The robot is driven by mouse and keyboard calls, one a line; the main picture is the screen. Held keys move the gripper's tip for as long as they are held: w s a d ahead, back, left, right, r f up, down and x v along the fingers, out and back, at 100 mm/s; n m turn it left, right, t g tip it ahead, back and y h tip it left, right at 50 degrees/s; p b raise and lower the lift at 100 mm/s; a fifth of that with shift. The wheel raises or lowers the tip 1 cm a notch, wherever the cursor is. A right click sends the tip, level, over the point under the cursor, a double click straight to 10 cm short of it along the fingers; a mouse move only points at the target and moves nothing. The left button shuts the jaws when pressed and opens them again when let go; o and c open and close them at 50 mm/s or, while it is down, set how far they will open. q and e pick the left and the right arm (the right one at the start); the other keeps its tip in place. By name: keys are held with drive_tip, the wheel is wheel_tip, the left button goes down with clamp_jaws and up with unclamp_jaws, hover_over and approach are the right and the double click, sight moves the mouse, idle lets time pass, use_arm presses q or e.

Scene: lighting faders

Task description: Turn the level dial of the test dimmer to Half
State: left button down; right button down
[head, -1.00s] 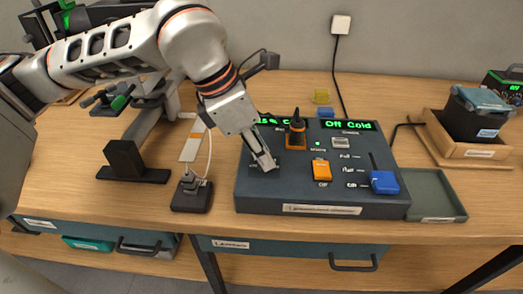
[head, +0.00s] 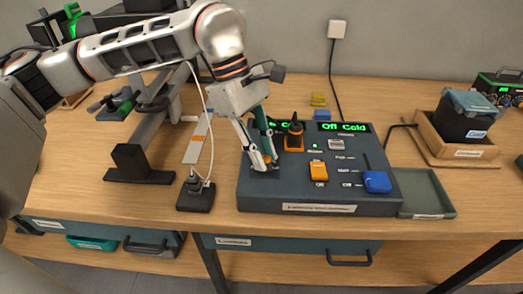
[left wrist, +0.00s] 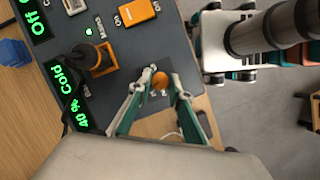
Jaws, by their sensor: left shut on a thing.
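A dark console box (head: 310,193) stands on the wooden table. My left gripper (head: 263,160) reaches down onto its front left part, with its fingers turned so green inner sides show. In the left wrist view my left gripper (left wrist: 164,84) is closed around a small round orange knob (left wrist: 160,80) on the console. The fingers hide this knob in the head view. The green display beside it (left wrist: 70,95) reads about 40 % Cold; in the head view the arm partly covers it. The right display (head: 344,127) reads Off Cold. My right gripper is not in view.
On the console are a black-topped knob on an orange base (head: 294,135), an orange switch (head: 318,171) and a blue slider handle (head: 377,182). A small black stand with a cable (head: 195,193) is left of the console. A green tray (head: 427,193) stands at its right.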

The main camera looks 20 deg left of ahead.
use_arm(q)
drive_tip(key=shift+r+m, duration=0.1)
drive_tip(key=shift+m, duration=0.8)
drive_tip(key=shift+m+g, duration=0.3)
drive_tip(key=shift+g, duration=0.1)
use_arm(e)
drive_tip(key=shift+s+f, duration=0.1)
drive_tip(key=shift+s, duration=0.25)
use_arm(q)
drive_tip(key=shift+y, duration=0.3)
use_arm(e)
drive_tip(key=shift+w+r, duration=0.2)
use_arm(q)
drive_tip(key=c, duration=2.1)
unclamp_jaws()
drive_tip(key=shift+o, duration=1.3)
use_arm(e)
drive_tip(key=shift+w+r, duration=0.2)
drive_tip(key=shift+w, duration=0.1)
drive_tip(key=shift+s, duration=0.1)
use_arm(q)
drive_tip(key=shift+w, duration=0.1)
drive_tip(key=v, duration=1.2)
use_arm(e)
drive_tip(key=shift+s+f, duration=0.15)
